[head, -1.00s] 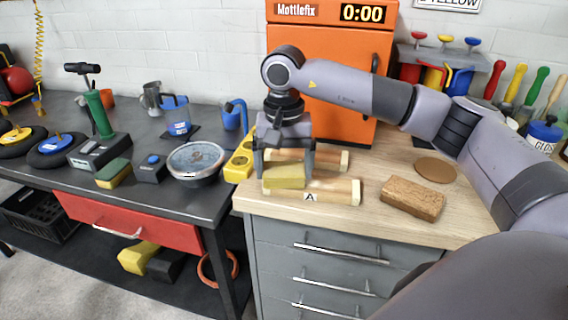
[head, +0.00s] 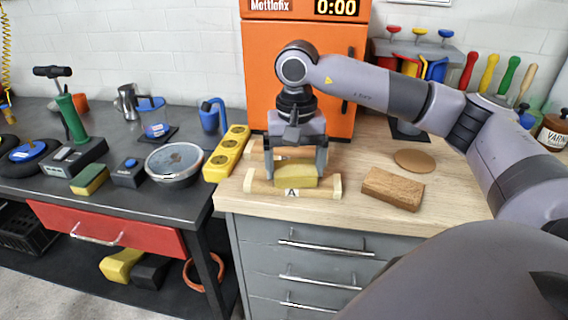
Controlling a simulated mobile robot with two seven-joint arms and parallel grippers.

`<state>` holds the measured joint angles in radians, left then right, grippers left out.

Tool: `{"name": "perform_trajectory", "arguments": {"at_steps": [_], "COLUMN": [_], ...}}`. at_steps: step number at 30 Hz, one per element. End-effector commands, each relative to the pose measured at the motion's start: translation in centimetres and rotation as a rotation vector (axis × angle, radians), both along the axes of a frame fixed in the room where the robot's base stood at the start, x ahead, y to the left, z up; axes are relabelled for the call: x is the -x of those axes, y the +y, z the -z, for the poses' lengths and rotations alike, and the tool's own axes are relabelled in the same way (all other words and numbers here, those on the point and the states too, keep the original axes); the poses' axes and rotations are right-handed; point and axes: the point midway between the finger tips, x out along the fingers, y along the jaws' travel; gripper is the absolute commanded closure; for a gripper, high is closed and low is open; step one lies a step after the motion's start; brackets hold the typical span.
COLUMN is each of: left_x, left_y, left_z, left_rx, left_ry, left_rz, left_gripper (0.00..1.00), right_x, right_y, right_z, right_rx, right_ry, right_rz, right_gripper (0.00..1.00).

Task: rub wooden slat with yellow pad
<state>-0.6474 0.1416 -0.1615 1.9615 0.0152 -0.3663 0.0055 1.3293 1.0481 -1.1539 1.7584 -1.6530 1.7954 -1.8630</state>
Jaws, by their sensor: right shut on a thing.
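A pale wooden slat (head: 259,188) with light end pieces and a label "A" lies near the front edge of the wooden worktop. A second, similar wooden piece (head: 263,154) lies behind it, partly hidden by my gripper. My right gripper (head: 297,172) points down and is shut on the yellow pad (head: 296,179). The pad is over the middle of the front slat and covers part of it. It appears to touch the slat, but the exact contact is hard to tell. My left gripper is not in view.
A brown block (head: 393,189) and a round tan disc (head: 415,160) lie right of the slats. A yellow box (head: 227,152) stands left of them. The orange cabinet (head: 310,75) stands behind. A green-and-yellow sponge (head: 90,180) is on the dark bench.

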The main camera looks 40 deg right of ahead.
Motion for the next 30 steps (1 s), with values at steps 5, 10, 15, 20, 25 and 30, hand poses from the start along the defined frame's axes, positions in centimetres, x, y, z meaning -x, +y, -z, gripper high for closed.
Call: {"name": "perform_trajectory", "arguments": {"at_steps": [5, 10, 15, 20, 25, 30], "left_x": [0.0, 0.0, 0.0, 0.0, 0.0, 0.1], "left_y": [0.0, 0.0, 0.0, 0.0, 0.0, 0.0], "left_z": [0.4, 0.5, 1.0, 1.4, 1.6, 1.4], "left_rx": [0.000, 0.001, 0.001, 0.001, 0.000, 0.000], "left_ry": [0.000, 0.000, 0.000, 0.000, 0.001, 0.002], "left_rz": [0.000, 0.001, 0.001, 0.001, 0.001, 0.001], "left_gripper": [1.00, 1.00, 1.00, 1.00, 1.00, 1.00], "right_x": [1.0, 1.3, 2.2, 3.2, 3.8, 3.9], "right_y": [-1.0, -1.3, -2.3, -3.3, -3.8, -3.8], "right_z": [0.2, 0.2, 0.3, 0.4, 0.4, 0.1], "right_rx": [0.000, 0.000, 0.001, 0.000, 0.001, 0.001], "right_ry": [0.000, 0.000, 0.001, 0.001, 0.002, 0.003], "right_rz": [0.001, 0.001, 0.003, 0.002, 0.001, 0.000], "right_gripper": [0.35, 0.35, 0.35, 0.35, 0.35, 0.35]}}
